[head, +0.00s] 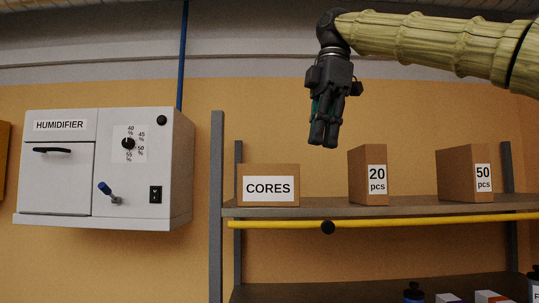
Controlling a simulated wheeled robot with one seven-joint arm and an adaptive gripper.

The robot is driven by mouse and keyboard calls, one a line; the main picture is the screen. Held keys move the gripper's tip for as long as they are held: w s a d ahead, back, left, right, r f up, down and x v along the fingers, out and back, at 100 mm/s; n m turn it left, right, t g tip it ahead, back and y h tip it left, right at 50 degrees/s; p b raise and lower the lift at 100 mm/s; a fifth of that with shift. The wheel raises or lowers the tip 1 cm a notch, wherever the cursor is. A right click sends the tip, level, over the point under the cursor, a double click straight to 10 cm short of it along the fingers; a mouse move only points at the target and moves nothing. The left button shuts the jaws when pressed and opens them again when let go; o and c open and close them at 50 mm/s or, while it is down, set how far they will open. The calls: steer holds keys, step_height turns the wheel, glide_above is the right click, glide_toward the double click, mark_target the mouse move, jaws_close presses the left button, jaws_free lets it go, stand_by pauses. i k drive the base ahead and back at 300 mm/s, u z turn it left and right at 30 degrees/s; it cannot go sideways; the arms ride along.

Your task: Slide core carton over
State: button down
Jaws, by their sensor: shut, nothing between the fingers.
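The core carton (269,170) is a low brown box with a white label reading CORES. It sits at the left end of the upper shelf (330,209) in the head view. My gripper (323,146) points down, shut and empty, above the shelf. In the picture it is to the upper right of the core carton, over the gap between that carton and a taller carton marked 20 pcs (367,162). It appears apart from both cartons; its depth relative to them is hard to tell.
A carton marked 50 pcs (456,168) stands further right on the shelf. A yellow bar (400,222) with a black knob (328,227) runs along the shelf front. A grey post (217,190) bounds the left. A white humidifier (170,165) hangs left. Bottles and boxes stand below.

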mark_target(258, 184)
steer(key=i, duration=0.85)
steer(key=u, duration=0.05)
